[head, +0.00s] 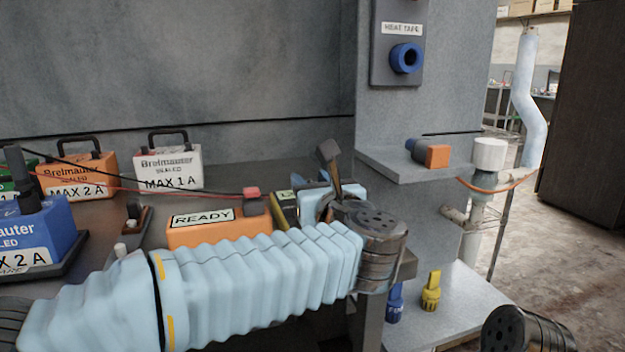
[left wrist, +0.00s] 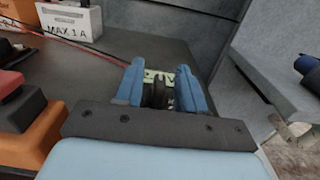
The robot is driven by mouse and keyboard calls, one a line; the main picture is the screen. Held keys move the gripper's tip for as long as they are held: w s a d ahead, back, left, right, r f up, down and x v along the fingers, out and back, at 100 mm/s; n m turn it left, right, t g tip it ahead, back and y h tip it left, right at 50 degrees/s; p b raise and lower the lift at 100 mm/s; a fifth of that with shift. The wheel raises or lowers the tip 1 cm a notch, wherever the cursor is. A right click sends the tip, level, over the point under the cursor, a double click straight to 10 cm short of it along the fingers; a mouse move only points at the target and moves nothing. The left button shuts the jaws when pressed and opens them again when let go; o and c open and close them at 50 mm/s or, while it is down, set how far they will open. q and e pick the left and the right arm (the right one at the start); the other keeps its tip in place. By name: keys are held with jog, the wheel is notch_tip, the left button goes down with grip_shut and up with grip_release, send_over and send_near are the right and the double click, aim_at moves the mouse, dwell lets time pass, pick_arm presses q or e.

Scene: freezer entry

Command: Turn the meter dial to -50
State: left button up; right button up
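The meter shows in the head view as an olive-yellow box (head: 285,208) with a pale label, mostly hidden behind my left gripper and the orange READY box. In the left wrist view a pale green marked face (left wrist: 152,76) shows beyond the fingers. A dark round part, which looks like the dial (left wrist: 158,94), lies between my left gripper's two blue fingers (left wrist: 158,88). The fingers stand apart on either side of it; whether they press on it is unclear. The dial's reading is not legible. My right gripper is not in view.
An orange READY box (head: 205,234) with a red button (head: 251,193) stands close left of the meter. Behind are white (head: 168,165) and orange (head: 75,178) battery boxes, with a blue one (head: 35,230) at left. A grey post with a shelf (head: 400,165) rises at right.

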pick_arm(q)
grip_shut()
